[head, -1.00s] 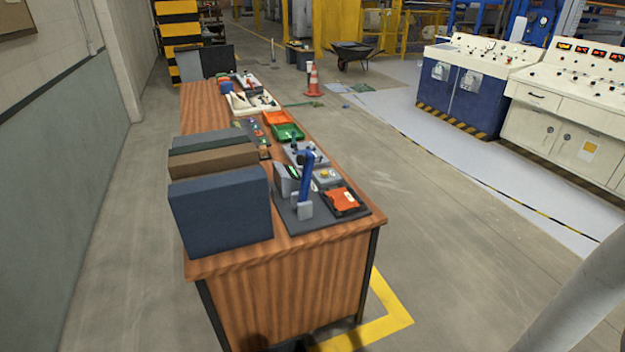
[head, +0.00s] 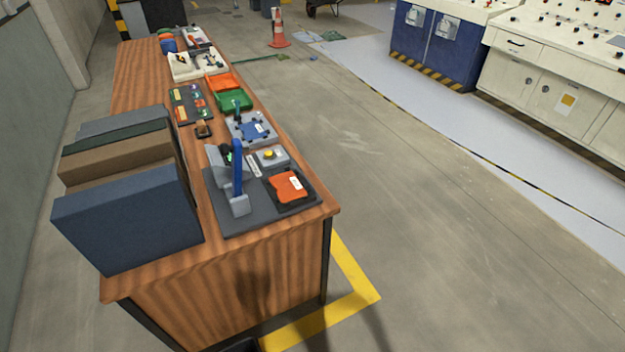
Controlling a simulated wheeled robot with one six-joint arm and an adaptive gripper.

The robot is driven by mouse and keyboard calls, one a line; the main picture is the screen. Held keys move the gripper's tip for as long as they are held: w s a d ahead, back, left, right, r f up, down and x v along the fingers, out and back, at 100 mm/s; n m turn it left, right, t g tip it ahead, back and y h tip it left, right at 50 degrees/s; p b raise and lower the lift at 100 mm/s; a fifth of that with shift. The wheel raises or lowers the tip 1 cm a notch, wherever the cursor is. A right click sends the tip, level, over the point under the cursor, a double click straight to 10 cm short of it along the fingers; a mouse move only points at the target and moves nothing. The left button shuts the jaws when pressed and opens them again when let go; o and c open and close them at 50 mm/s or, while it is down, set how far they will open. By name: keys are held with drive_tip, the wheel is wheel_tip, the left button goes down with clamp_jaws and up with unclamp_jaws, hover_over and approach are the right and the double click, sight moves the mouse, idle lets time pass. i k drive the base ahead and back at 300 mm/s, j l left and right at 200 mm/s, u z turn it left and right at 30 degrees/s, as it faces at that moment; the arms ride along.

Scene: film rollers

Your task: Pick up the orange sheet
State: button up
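The orange sheet (head: 288,186) lies flat near the front right corner of the wooden table (head: 268,250), in a dark holder on a dark grey base. It has a small white label on it. A grey device with an upright blue lever (head: 237,170) stands just left of the sheet on the same base. My gripper is not in view, so whether it is open or shut is hidden.
Large blue, brown, green and grey blocks (head: 130,220) stand at the table's left front. Behind the sheet are a grey box with a yellow button (head: 269,155), a green tray (head: 235,99) and an orange tray (head: 222,82). The floor right of the table is clear.

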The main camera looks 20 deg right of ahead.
sight(286, 185)
drive_tip(key=i+l, duration=0.1)
drive_tip(key=l, duration=0.3)
drive_tip(key=i+l+u, duration=0.1)
drive_tip(key=l, duration=0.35)
drive_tip(key=i+l+u, duration=0.1)
drive_tip(key=l, duration=0.3)
drive_tip(key=i+l, duration=0.1)
drive_tip(key=l, duration=0.35)
drive_tip(key=i+l+u, duration=0.2)
drive_tip(key=i+l, duration=0.2)
drive_tip(key=i+l+u, duration=0.2)
drive_tip(key=i+l, duration=0.15)
drive_tip(key=l, duration=0.2)
drive_tip(key=i+j+u, duration=0.1)
drive_tip(key=i, duration=0.6)
drive_tip(key=l+u, duration=0.25)
drive_tip(key=l, duration=0.85)
drive_tip(key=i+l+u, duration=0.1)
drive_tip(key=l, duration=0.25)
drive_tip(key=i+l, duration=0.35)
drive_tip(key=i+l+u, duration=0.15)
drive_tip(key=l, duration=0.2)
drive_tip(key=k+u, duration=0.2)
drive_tip(key=u, duration=0.15)
drive_tip(key=k+j+u, duration=0.15)
drive_tip(key=u, duration=0.2)
drive_tip(key=k+j+u, duration=0.15)
drive_tip(key=u, duration=0.15)
